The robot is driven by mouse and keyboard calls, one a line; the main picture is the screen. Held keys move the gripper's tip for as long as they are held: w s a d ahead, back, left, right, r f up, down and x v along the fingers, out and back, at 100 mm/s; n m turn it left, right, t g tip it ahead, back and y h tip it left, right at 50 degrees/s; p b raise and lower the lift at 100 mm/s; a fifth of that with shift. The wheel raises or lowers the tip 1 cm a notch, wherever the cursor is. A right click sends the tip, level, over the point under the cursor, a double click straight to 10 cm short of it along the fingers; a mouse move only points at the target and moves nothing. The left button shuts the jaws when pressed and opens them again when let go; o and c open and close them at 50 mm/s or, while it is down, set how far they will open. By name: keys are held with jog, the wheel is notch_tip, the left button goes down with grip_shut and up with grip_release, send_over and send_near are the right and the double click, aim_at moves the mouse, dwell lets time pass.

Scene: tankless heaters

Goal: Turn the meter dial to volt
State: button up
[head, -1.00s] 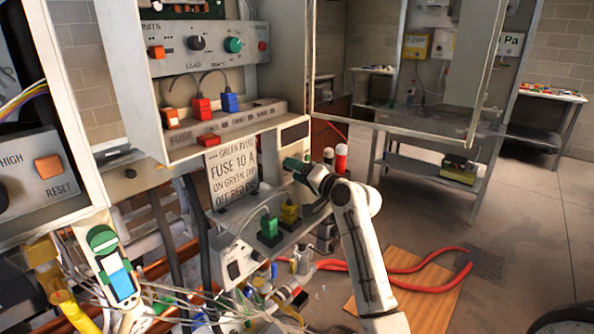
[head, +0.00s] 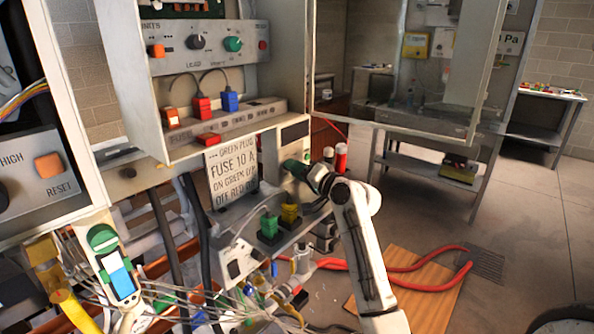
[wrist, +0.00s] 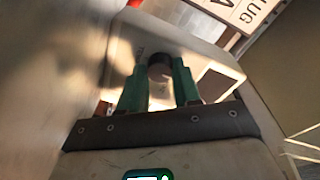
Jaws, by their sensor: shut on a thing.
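The meter (head: 294,135) is a pale box with a dark display at the right end of the cabinet's lower ledge. In the wrist view its pale face (wrist: 180,35) fills the upper middle, and its round dark dial (wrist: 160,68) sits between my green fingers. My gripper (wrist: 159,75) is shut on the dial. In the head view my gripper (head: 296,170) reaches the meter's lower part from the right, and it hides the dial there. Any markings around the dial are too small or blurred to read.
Green (head: 269,224) and yellow (head: 290,213) plugs stand on a shelf below my gripper. An open glass door (head: 400,115) is at the right.

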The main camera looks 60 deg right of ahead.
jog(key=shift+r+m+p, duration=0.1)
jog(key=shift+m+p, duration=0.2)
jog(key=shift+p, duration=0.1)
jog(key=m+p, duration=0.1)
jog(key=p, duration=0.1)
jog(key=shift+r+m+p, duration=0.2)
jog(key=shift+m+p, duration=0.1)
jog(key=shift+m, duration=0.1)
jog(key=m+p, duration=0.3)
jog(key=p, duration=0.1)
jog(key=m+p, duration=0.4)
jog(key=shift+g+y, duration=0.3)
jog(key=shift+y, duration=0.1)
jog(key=shift+f+m+p, duration=0.15)
jog(key=shift+m+p, duration=0.75)
jog(key=shift+p, duration=0.05)
jog(key=shift+f, duration=0.1)
jog(key=o, duration=1)
jog(key=shift+o, duration=0.2)
